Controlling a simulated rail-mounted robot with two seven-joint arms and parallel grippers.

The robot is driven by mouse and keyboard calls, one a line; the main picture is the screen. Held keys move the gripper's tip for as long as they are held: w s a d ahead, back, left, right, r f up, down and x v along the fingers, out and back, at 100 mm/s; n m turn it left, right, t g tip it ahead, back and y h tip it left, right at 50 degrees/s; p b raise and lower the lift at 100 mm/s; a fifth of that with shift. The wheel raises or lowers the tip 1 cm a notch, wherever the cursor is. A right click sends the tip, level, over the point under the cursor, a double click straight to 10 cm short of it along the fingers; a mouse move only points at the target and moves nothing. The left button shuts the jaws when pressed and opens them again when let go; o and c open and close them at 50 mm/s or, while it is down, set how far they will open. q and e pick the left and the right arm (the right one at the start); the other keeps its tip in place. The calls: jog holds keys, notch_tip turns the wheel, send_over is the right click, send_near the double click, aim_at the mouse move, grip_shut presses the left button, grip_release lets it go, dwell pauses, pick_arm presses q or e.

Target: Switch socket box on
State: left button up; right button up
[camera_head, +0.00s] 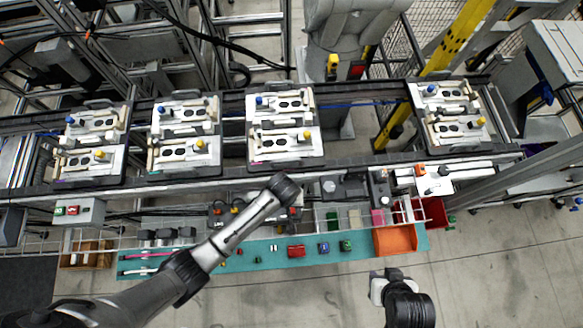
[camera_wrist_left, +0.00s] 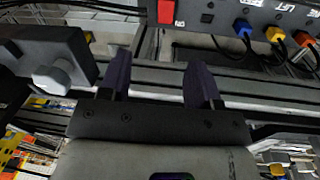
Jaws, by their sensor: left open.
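The socket box is a long dark box at the top right of the left wrist view (camera_wrist_left: 222,18). It has a red switch (camera_wrist_left: 166,12) at its left end and blue, yellow and orange plugs with cables towards the right. In the head view the socket box (camera_head: 222,214) lies on the front ledge, partly covered by my left arm. My left gripper (camera_wrist_left: 159,80) is open and empty. Its fingers are below the red switch in the picture, with a visible gap. In the head view my left wrist hides its fingers. My right arm shows at the bottom right, but its gripper does not.
A dark block with a grey knob (camera_wrist_left: 52,78) is left of my fingers. Pallet fixtures (camera_head: 285,145) stand on the conveyor behind. A button box (camera_head: 79,211) is at the left. A teal mat (camera_head: 215,267) with small parts and an orange bin (camera_head: 396,240) lie in front.

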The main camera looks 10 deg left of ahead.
pick_arm(q)
jog(key=shift+n+y, duration=0.5)
jog(key=shift+n, duration=0.3)
jog(key=w+f+b, duration=0.1)
jog(key=f, duration=0.4)
jog(key=w+f+b, duration=0.1)
jog(key=f+b, duration=0.1)
jog(key=f, duration=0.3)
jog(key=w+f+b, duration=0.1)
jog(key=f+b, duration=0.1)
jog(key=f, duration=0.4)
jog(key=shift+w+a+f, duration=0.1)
jog(key=shift+w+a, duration=0.1)
jog(key=shift+w, duration=0.2)
jog(key=shift+f+b, duration=0.35)
jog(key=shift+f, duration=0.45)
pick_arm(e)
notch_tip(320, 180, down, 6)
jog(key=shift+f, duration=0.25)
jog(key=shift+s+a, duration=0.1)
jog(key=shift+a, duration=0.1)
